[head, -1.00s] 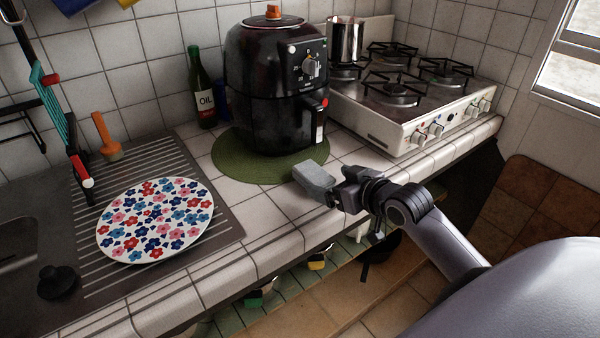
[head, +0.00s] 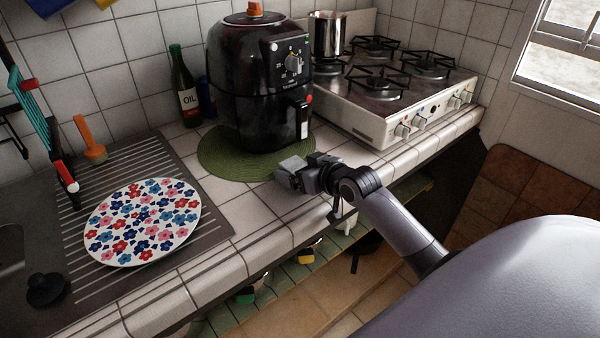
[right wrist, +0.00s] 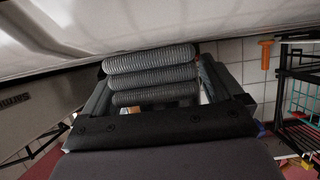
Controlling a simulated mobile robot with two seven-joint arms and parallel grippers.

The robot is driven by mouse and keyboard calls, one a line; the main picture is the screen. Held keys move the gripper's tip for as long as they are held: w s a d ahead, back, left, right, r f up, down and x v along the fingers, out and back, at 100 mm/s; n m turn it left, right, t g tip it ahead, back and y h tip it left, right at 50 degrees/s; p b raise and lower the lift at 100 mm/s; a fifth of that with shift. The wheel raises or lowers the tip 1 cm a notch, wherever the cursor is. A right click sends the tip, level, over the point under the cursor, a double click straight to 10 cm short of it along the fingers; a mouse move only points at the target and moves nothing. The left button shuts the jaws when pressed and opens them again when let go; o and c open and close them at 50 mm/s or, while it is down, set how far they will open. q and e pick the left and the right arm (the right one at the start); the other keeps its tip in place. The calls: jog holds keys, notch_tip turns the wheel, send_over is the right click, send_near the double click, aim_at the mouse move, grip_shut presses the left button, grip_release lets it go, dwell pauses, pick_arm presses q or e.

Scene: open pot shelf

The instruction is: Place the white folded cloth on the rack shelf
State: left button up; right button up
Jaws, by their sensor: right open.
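A pale grey folded cloth (head: 289,166) shows at the tip of my right gripper (head: 297,173), above the counter in front of the air fryer. In the right wrist view the cloth (right wrist: 152,73) appears as stacked ribbed folds between the two dark fingers of my right gripper (right wrist: 155,90). These fingers are open, and I cannot tell whether they touch the cloth. A dark wire rack is cut by the left edge of the head view (head: 8,137); I cannot tell if it is the task's rack shelf. My left gripper is not in view.
The black air fryer (head: 262,95) stands on a green round mat (head: 215,160) close behind the gripper. A stove (head: 365,118) is at right, a flowered plate (head: 143,222) at left. A low shelf (head: 285,292) lies under the counter. An oil bottle (head: 186,95) stands behind.

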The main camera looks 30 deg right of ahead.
jog(key=shift+c, duration=0.3)
jog(key=c, duration=1.1)
